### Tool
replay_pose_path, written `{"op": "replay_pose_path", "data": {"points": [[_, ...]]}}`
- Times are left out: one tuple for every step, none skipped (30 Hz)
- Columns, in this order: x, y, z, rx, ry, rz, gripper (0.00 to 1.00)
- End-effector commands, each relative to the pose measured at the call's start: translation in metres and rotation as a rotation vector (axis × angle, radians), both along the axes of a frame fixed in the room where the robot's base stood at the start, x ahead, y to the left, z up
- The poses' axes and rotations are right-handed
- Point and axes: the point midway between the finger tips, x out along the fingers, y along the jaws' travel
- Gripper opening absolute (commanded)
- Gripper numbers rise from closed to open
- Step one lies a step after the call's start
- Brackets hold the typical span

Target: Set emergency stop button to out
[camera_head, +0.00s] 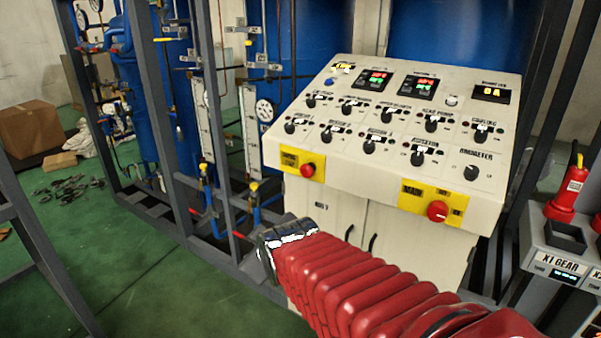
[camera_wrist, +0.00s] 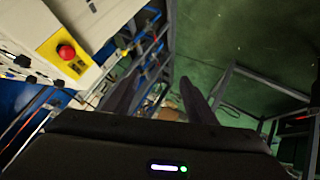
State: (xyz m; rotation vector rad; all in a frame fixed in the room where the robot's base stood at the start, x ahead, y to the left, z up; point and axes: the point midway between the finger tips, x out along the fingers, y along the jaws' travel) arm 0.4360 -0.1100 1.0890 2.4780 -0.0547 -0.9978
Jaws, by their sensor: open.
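A sloped cream control panel (camera_head: 400,115) carries two red mushroom buttons on yellow plates along its front face. The left red button (camera_head: 308,169) has a small plate label too blurred to read. The right red button (camera_head: 437,211) sits on a plate that seems to read MAIN. I cannot tell whether either is in or out. In the wrist view one red button (camera_wrist: 66,52) on a yellow plate shows at the upper left, beside my gripper (camera_wrist: 158,97), which is open and empty. In the head view my arm's end is below the left button, and its fingers are hidden.
The panel holds several black knobs and red-green displays. Cabinet doors with dark handles (camera_head: 371,243) lie below it. Grey frame posts (camera_head: 176,130) and blue tanks stand left and behind. A grey station with a red extinguisher-like object (camera_head: 568,188) is at right. Green floor at left is partly clear.

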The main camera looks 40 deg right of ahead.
Motion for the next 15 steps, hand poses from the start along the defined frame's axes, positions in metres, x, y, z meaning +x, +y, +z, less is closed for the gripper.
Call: {"op": "replay_pose_path", "data": {"points": [[0.009, -0.014, -0.003, -0.045, -0.016, 0.010, 0.51], [0.015, -0.021, -0.002, -0.077, -0.032, 0.020, 0.51], [0.023, -0.031, -0.002, -0.120, -0.051, 0.034, 0.51], [0.028, -0.039, -0.002, -0.152, -0.064, 0.042, 0.51], [0.033, -0.048, -0.001, -0.187, -0.077, 0.049, 0.51], [0.039, -0.057, -0.001, -0.232, -0.094, 0.063, 0.51], [0.044, -0.062, -0.001, -0.260, -0.107, 0.080, 0.51], [0.048, -0.069, -0.001, -0.294, -0.118, 0.091, 0.51], [0.053, -0.079, 0.000, -0.341, -0.134, 0.103, 0.51], [0.056, -0.087, 0.000, -0.376, -0.143, 0.111, 0.51], [0.060, -0.094, 0.000, -0.412, -0.154, 0.120, 0.51], [0.063, -0.104, 0.000, -0.460, -0.166, 0.129, 0.51], [0.066, -0.111, 0.000, -0.495, -0.175, 0.137, 0.51], [0.068, -0.118, 0.001, -0.532, -0.185, 0.144, 0.51], [0.070, -0.127, 0.001, -0.579, -0.197, 0.153, 0.51]]}}
